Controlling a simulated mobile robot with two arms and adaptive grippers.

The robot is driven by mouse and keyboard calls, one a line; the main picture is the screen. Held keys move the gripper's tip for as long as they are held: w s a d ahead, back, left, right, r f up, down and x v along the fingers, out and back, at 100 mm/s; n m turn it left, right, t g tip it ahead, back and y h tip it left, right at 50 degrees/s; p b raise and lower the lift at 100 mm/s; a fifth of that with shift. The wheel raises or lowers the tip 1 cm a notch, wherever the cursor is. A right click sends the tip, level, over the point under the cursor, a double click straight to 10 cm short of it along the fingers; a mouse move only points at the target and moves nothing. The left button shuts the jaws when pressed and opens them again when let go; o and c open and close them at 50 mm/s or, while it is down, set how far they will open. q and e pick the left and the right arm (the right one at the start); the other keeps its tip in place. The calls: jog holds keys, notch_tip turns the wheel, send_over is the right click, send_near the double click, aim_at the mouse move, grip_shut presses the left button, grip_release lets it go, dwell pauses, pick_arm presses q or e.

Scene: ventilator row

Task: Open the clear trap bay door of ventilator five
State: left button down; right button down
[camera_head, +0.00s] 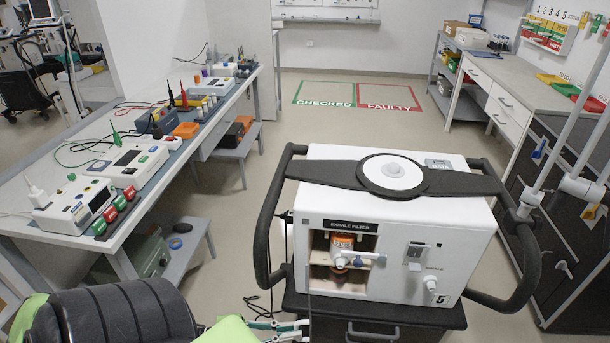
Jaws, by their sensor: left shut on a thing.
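Ventilator five (462,250) is a white unit with a black handle frame and the number 5 at its lower right front corner. Its trap bay (320,243), under the label EXHALE FILTER, shows an orange-labelled filter (342,242) and a white fitting. A thin upright edge (308,290) runs down from the bay's left side; it looks like the clear door seen nearly edge-on, standing out from the front. My left gripper (301,326) is at the bottom, low and left of the bay, shut at that edge. Its exact grip is hard to see. My right gripper is out of view.
A bench (190,147) with test devices and leads runs along the left. A grey-topped counter (520,82) with drawers stands at the right. Green CHECKED and red FAULTY floor areas (358,95) lie behind the ventilator. The floor left of the ventilator is mostly clear.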

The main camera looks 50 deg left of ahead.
pick_arm(q)
jog(key=shift+a+r, duration=0.15)
jog(key=shift+a, duration=0.75)
jog(key=c, duration=2.2)
grip_release()
jog(key=v, duration=1.2)
